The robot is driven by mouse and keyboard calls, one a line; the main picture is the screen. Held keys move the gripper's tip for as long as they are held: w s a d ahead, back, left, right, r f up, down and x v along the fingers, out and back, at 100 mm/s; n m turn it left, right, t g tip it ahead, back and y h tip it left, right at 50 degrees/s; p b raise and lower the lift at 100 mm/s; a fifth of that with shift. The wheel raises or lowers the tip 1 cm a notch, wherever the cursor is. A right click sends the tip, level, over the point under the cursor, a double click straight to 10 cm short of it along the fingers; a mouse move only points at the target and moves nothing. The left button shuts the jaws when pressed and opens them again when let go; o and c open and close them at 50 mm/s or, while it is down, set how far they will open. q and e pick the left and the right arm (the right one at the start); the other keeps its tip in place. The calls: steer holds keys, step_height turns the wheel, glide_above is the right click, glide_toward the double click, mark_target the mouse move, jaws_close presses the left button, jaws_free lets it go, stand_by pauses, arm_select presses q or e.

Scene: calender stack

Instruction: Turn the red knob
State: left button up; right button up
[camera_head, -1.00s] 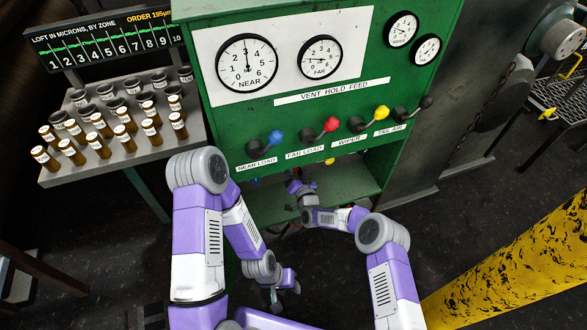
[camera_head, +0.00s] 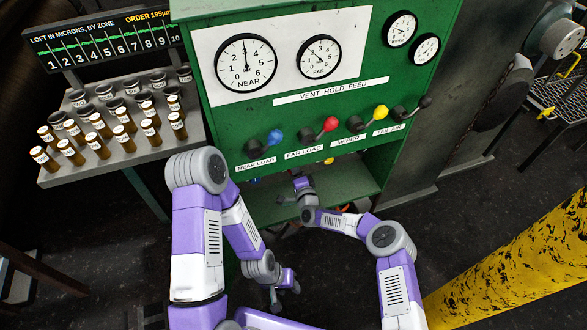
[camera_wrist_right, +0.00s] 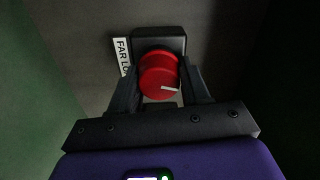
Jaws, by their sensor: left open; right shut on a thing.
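The red knob (camera_wrist_right: 158,77) is in the right wrist view, a round cap with a white line pointing to the right. It sits on a dark mount beside a partly hidden label (camera_wrist_right: 122,57) reading "FAR LO". My right gripper (camera_wrist_right: 161,82) is shut on it, one finger on each side. In the head view the right hand (camera_head: 303,184) reaches under the green panel's lower edge, and the knob is not clearly visible there. My left gripper (camera_head: 284,294) is open and empty, low in front of the cabinet.
Above, the panel carries a blue lever (camera_head: 275,136), a red lever (camera_head: 331,124), a yellow lever (camera_head: 380,111) and a black lever (camera_head: 425,102). The FAR dial (camera_head: 319,57) sits higher.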

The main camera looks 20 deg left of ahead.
steer(key=shift+d+m, duration=0.15)
steer(key=shift+m, duration=0.55)
steer(key=o, duration=1)
steer(key=p+v, duration=0.3)
steer(key=v, duration=0.4)
steer(key=shift+s, duration=0.2)
steer(key=shift+d, duration=0.1)
